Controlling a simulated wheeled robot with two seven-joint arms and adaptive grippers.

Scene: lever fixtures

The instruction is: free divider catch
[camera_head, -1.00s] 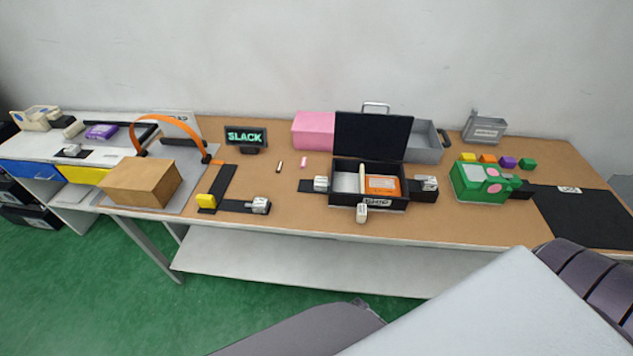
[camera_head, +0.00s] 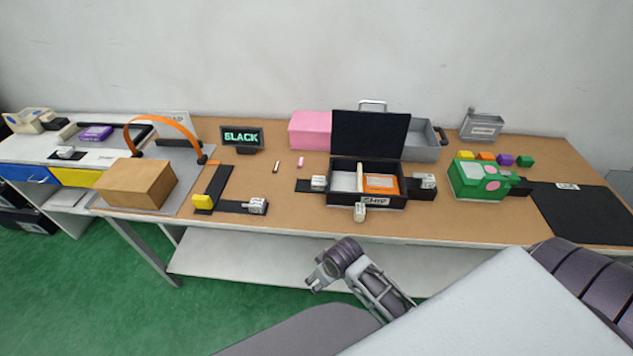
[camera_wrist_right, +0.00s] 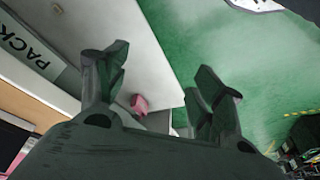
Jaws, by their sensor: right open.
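A black box (camera_head: 343,199) with its black lid (camera_head: 371,134) standing open sits at the middle of the bench. Inside it a cream divider (camera_head: 360,178) stands beside an orange block (camera_head: 381,184). A pale catch-like piece (camera_head: 360,212) hangs at the box's front, and pale pieces sit on black mounts at its left (camera_head: 318,182) and right (camera_head: 424,180). Which is the divider catch I cannot tell. My right gripper (camera_head: 322,272) is open in front of the bench edge, below and apart from the box; its fingers show empty in the right wrist view (camera_wrist_right: 162,78). My left gripper is not in view.
A green box (camera_head: 478,181) stands right of the black box. An L-shaped black fixture (camera_head: 228,205) with yellow and pale pieces lies left. A brown block (camera_head: 137,184), a SLACK sign (camera_head: 241,137) and a pink box (camera_head: 310,131) are also on the bench. A lower shelf (camera_head: 235,252) runs beneath.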

